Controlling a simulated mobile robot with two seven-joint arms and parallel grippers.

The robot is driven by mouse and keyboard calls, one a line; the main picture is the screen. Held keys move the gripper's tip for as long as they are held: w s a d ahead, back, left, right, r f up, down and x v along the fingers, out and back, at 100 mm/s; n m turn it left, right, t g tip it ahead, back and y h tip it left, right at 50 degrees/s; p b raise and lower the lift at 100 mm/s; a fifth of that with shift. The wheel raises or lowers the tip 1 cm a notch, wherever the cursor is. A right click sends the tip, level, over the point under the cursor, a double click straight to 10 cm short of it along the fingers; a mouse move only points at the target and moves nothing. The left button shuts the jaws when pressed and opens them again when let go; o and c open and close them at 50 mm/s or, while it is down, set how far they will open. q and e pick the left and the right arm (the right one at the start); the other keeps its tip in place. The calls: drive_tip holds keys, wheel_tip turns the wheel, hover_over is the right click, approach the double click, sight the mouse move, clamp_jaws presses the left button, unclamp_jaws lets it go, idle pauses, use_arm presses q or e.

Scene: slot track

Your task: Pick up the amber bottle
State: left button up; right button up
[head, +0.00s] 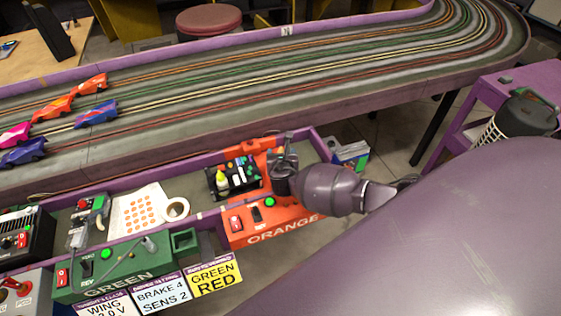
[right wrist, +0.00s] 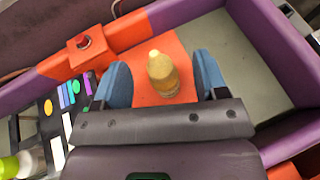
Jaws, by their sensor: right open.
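The amber bottle (right wrist: 162,76) shows in the right wrist view, above an orange panel. It has a pale yellow top and looks upright, seen from above. My right gripper (right wrist: 160,68) is open, with one blue finger on each side of the bottle and a visible gap on both sides. In the head view my right gripper (head: 284,163) is over the orange station (head: 268,216), and I cannot make out the amber bottle there; the gripper seems to cover it. My left gripper is not in view.
A black tray (head: 244,186) with a yellow-green bottle (head: 222,181) and small items sits left of the gripper. A tape roll (head: 175,209) lies farther left. The slot track (head: 250,105) runs behind.

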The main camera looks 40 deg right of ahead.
drive_tip(key=shift+w+d+f, duration=0.15)
drive_tip(key=shift+w+d, duration=0.05)
drive_tip(key=shift+w, duration=0.1)
drive_tip(key=c, duration=1)
